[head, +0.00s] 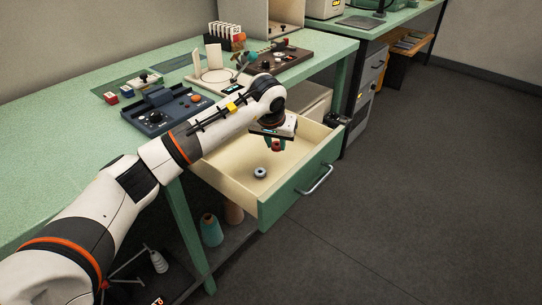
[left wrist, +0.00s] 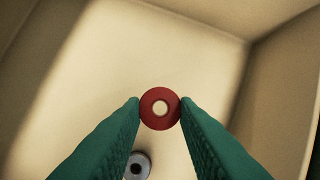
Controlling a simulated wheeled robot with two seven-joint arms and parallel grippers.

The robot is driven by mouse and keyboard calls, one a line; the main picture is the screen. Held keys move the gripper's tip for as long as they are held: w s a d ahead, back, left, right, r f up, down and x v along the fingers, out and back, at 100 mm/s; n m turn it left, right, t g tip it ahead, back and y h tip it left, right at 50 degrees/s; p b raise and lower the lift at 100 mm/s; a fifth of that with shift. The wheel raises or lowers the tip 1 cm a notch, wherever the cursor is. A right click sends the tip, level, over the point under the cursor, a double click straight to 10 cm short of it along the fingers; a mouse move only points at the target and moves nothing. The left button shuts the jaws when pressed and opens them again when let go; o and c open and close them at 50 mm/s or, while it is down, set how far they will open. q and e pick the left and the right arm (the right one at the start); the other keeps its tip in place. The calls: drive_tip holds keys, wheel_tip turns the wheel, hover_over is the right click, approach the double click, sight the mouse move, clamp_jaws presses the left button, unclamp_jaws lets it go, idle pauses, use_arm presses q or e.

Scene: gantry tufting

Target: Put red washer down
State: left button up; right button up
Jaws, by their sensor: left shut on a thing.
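My left gripper (head: 276,144) is over the open drawer, pointing down. Its green fingers are shut on the red washer (left wrist: 148,108), a flat ring with a hole, which sits between the fingertips in the left wrist view. The red washer also shows in the head view (head: 277,147), held above the drawer floor. A grey washer (head: 260,173) lies on the floor of the drawer (head: 233,185); it also shows in the left wrist view (left wrist: 137,165), partly hidden by the left finger. My right gripper is not in view.
The drawer has a green front (head: 300,182) with a metal handle (head: 315,180). Most of its pale floor is bare. The green workbench (head: 110,143) carries a dark blue device (head: 165,110), small blocks and a board with parts. Spools stand on a shelf below.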

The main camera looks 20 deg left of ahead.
sight(275, 151)
use_arm(q)
drive_tip(key=shift+f, duration=2.3)
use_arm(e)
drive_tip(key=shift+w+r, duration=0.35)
use_arm(q)
drive_tip(key=shift+f, duration=0.1)
drive_tip(key=o, duration=1)
drive_tip(key=shift+c, duration=0.2)
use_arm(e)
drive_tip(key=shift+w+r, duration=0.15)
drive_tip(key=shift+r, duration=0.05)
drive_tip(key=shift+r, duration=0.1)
use_arm(q)
drive_tip(key=shift+s+r, duration=0.1)
drive_tip(key=shift+r, duration=0.4)
drive_tip(key=v, duration=1.1)
drive_tip(key=shift+s+p, duration=0.2)
drive_tip(key=shift+p, duration=0.15)
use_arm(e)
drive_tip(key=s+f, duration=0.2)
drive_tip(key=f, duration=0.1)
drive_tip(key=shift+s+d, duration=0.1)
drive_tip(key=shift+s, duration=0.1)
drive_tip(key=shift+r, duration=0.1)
